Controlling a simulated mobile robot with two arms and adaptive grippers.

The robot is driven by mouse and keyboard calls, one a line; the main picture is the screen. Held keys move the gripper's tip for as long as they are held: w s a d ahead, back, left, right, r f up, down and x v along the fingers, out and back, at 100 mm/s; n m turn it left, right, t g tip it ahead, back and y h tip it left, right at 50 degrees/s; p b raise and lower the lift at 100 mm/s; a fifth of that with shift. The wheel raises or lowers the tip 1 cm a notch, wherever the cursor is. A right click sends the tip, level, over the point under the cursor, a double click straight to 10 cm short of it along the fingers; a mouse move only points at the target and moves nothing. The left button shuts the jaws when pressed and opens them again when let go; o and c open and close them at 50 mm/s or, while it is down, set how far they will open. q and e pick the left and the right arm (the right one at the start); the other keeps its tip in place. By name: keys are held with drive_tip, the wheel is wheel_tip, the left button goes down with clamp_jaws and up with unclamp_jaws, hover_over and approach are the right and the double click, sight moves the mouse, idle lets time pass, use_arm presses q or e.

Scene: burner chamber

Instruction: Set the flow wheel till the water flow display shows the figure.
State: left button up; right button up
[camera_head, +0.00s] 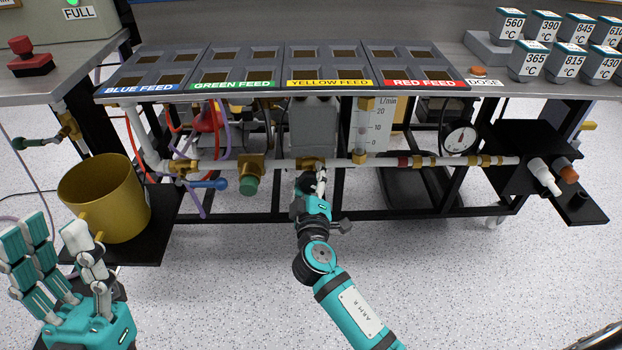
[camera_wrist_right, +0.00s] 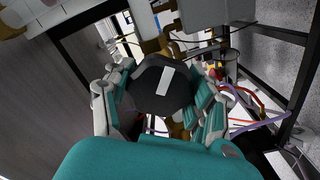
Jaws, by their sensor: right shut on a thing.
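The flow wheel (camera_wrist_right: 160,88) is dark with a white mark on it. In the right wrist view it sits between the fingers of my right gripper (camera_wrist_right: 160,100), which is shut on it. In the head view my right gripper (camera_head: 313,180) is at the pipe below the middle of the bench and hides the wheel. The water flow display (camera_head: 373,126) is an upright L/min scale with 0, 10 and 20, just right of that gripper; its exact reading is too small to tell. My left gripper (camera_head: 58,235) is open and empty at the lower left.
A yellow pot (camera_head: 105,198) stands on a black shelf near my left gripper. The pipe (camera_head: 340,163) carries brass fittings, a blue-handled valve (camera_head: 210,184) and a round gauge (camera_head: 461,138). Feed trays (camera_head: 285,68) lie above. The floor in front is clear.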

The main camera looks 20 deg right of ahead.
drive_tip(key=o, duration=1.2)
drive_tip(key=shift+c, duration=0.2)
drive_tip(key=shift+s+a, duration=0.1)
drive_tip(key=v, duration=1.1)
drive_tip(key=shift+s, duration=0.4)
drive_tip(key=shift+a, duration=0.15)
